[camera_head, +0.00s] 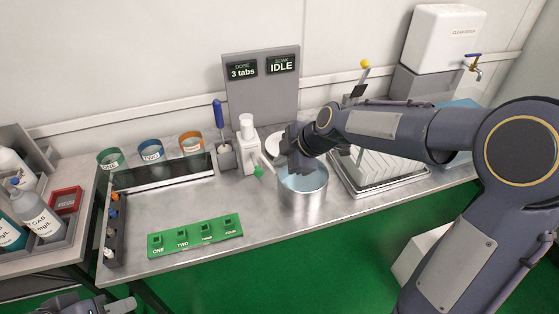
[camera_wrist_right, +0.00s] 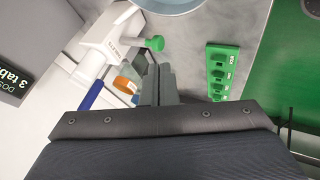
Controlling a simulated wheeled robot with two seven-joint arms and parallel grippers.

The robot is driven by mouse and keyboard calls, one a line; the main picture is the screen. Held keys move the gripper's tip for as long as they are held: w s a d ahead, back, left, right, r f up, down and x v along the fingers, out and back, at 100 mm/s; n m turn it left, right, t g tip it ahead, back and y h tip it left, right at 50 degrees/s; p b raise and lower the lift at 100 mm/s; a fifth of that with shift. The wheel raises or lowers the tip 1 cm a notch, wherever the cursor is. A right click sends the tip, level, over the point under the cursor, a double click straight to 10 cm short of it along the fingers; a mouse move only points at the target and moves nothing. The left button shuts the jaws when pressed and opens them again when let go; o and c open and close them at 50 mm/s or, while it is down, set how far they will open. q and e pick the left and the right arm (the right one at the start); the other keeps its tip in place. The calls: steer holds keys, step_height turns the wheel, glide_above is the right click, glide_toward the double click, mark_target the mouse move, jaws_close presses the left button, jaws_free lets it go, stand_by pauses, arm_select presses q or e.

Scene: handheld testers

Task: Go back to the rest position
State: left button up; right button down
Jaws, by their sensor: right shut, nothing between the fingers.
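My right gripper (camera_head: 288,158) is beside and above the rim of the steel pot (camera_head: 303,196) in the head view, with the arm reaching in from the right. In the right wrist view its fingers (camera_wrist_right: 157,70) are together and hold nothing. A white dispenser bottle with a green tip (camera_head: 248,145) stands just left of the gripper; it also shows in the right wrist view (camera_wrist_right: 110,42). Only a dark part of my left arm (camera_head: 80,303) shows at the bottom left; its finger state cannot be made out.
A green four-slot block (camera_head: 195,237) lies at the bench front. A white rack (camera_head: 378,166) sits on a tray under my right forearm. A grey display panel (camera_head: 262,88) stands behind. The middle of the bench is clear.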

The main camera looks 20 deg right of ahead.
stand_by(0.3)
steer(key=s+d+r+m+p, duration=0.1)
steer(key=s+d+r+m, duration=0.15)
steer(key=s+m, duration=0.2)
steer(key=s+d+r+m+p, duration=0.1)
steer(key=s+r+m, duration=0.25)
steer(key=s, duration=0.25)
steer(key=s+d+m+h+p, duration=0.1)
steer(key=s+m+p, duration=0.1)
steer(key=s+m, duration=0.8)
steer(key=s, duration=0.6)
steer(key=shift+s+d+f+m, duration=0.2)
steer(key=shift+s+m, duration=0.15)
steer(key=shift+m, duration=0.05)
